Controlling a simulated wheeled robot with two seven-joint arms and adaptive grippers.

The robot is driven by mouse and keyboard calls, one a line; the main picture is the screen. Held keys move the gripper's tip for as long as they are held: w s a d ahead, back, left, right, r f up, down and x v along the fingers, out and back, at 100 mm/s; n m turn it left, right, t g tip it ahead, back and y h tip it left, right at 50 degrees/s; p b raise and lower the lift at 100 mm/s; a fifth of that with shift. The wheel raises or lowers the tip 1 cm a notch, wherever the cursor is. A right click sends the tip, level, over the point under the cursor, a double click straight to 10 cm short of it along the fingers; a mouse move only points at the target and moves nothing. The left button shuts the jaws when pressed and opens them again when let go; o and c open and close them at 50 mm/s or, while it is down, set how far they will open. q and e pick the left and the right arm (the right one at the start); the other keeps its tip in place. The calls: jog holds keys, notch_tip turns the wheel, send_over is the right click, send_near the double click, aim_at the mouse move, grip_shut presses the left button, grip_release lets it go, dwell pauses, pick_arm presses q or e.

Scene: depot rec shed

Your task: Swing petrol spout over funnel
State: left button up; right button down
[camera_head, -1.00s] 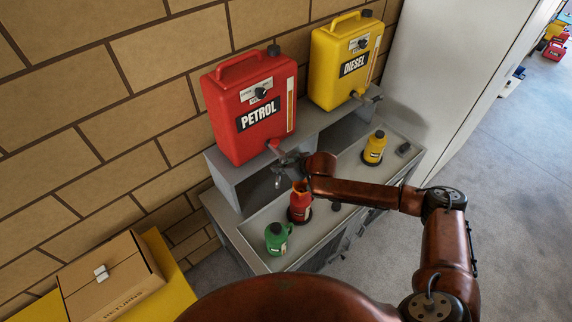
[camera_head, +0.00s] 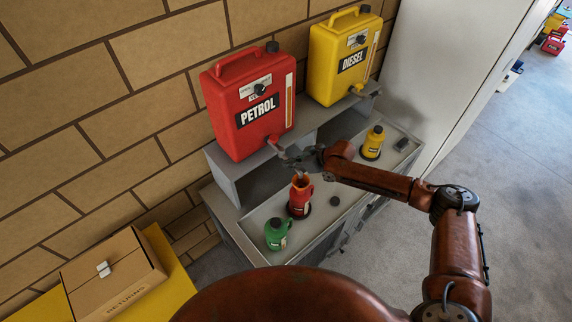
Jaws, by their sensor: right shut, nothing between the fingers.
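The red PETROL can (camera_head: 250,125) stands on the grey shelf, and its grey spout (camera_head: 281,151) reaches out from the red fitting at its lower front. My right gripper (camera_head: 304,159) is shut and empty beside the spout; whether they touch I cannot tell. The spout's outer end is partly hidden by the gripper, and its tip appears just above the funnel. The orange-red funnel (camera_head: 302,184) sits in the mouth of the red bottle (camera_head: 299,204), which stands upright in the tray. My left gripper is out of view.
The yellow DIESEL can (camera_head: 338,75) stands on the shelf (camera_head: 228,180) to the right. A green bottle (camera_head: 276,235) and a yellow bottle (camera_head: 373,144) flank the red one. A dark cap (camera_head: 334,200) lies beside it. A cardboard box (camera_head: 112,275) sits at lower left.

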jog(key=shift+w+d, duration=0.25)
jog(key=shift+d, duration=0.35)
jog(key=shift+w+d+b, duration=0.2)
jog(key=shift+d+b, duration=0.15)
jog(key=shift+d, duration=0.15)
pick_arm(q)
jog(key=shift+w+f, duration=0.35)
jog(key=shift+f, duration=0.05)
pick_arm(e)
jog(key=shift+d, duration=0.1)
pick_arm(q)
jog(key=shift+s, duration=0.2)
pick_arm(e)
jog(key=shift+s+f, duration=0.15)
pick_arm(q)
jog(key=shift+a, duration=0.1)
pick_arm(e)
jog(key=shift+d, duration=0.1)
jog(key=shift+s+d+r, duration=0.1)
jog(key=shift+d+r, duration=0.1)
jog(key=shift+d, duration=0.05)
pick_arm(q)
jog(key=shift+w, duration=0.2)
pick_arm(e)
jog(key=a+r+v, duration=0.1)
jog(key=v, duration=1)
jog(key=shift+s, duration=0.15)
